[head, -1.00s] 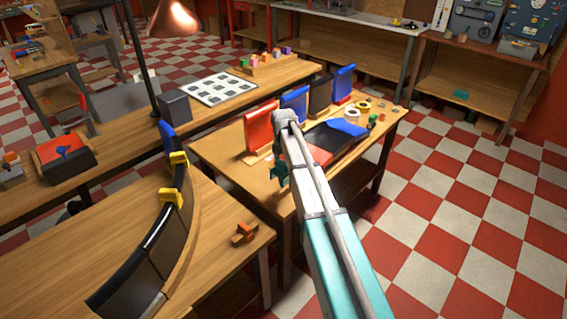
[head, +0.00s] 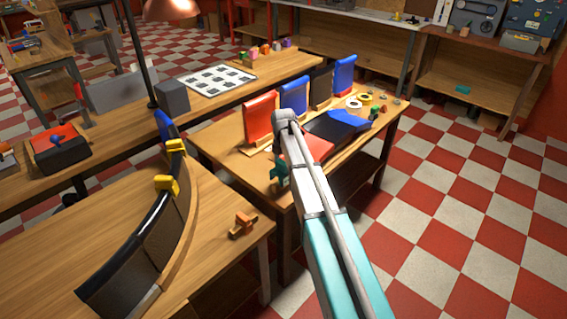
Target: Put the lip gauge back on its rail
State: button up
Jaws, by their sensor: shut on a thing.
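My gripper (head: 279,172) is the small teal part below the wrist, over the near left side of the wooden table with the coloured panels. It is small and partly hidden by my arm. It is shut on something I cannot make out. I cannot identify the lip gauge or its rail for certain. On the left bench a curved dark wall (head: 135,265) stands along a curved wooden strip (head: 192,222). Two yellow pieces (head: 167,184) sit on the wall's upper edge. A small orange-brown piece (head: 243,225) lies on the bench right of the wall, apart from my gripper.
A red panel (head: 260,117) and two blue panels (head: 295,97) stand on the table behind my gripper. Tape rolls (head: 354,102) lie at its back. A lamp pole (head: 136,55) and a grey box (head: 172,96) stand on the bench behind. The checkered floor (head: 450,220) at right is clear.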

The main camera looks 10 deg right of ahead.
jog(key=shift+f+b, duration=1.65)
jog(key=shift+f, duration=0.15)
jog(key=shift+f+b, duration=0.3)
jog(key=o, duration=1.1)
jog(key=shift+r, duration=0.1)
notch_tip(320, 180, up, 10)
jog(key=p, duration=1)
dwell(0.3)
